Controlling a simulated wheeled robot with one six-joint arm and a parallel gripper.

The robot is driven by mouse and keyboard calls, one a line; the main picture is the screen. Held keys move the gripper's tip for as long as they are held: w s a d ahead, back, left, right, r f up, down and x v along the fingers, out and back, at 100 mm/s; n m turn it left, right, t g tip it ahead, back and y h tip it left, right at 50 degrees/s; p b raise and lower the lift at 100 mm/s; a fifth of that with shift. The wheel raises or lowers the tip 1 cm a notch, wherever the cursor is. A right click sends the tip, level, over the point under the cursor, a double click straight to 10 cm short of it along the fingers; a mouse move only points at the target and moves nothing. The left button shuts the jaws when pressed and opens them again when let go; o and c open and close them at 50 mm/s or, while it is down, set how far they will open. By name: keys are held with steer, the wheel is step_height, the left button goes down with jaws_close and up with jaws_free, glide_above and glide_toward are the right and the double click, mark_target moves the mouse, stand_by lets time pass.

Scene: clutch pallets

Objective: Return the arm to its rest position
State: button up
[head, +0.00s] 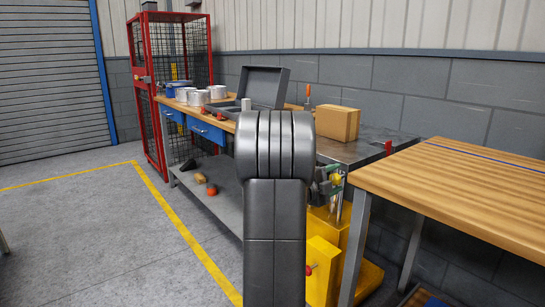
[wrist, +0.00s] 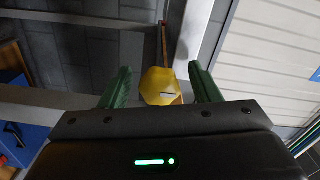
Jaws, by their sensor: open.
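My arm (head: 277,185) stands upright in the middle of the head view, dark grey, and hides part of the workbench behind it. My gripper (wrist: 159,68) shows in the wrist view with two green fingers spread apart. In the head view only a bit of green shows at the right of my arm. A yellow rounded thing (wrist: 160,86) shows in the gap between the fingers in the wrist view; I cannot tell how far beyond them it is, and no finger visibly touches it.
A workbench (head: 385,148) carries an open grey case (head: 264,85), several metal pots and a cardboard box (head: 337,123). A wooden table (head: 470,190) stands close at the right. Yellow equipment (head: 322,272) stands low beside my arm. A red mesh cage (head: 152,95) is at the back; the left floor is clear.

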steer(key=n+p, duration=0.2)
steer(key=n, duration=0.2)
steer(key=shift+p, duration=0.4)
steer(key=n+p, duration=0.2)
steer(key=n, duration=0.2)
steer(key=n+p, duration=0.3)
steer(key=n, duration=0.3)
steer(key=shift+s+d+f+p, duration=0.1)
steer(key=shift+s+p, duration=0.05)
steer(key=shift+p, duration=0.25)
steer(key=shift+f+n, duration=0.1)
steer(key=shift+n, duration=0.4)
steer(key=shift+s, duration=0.1)
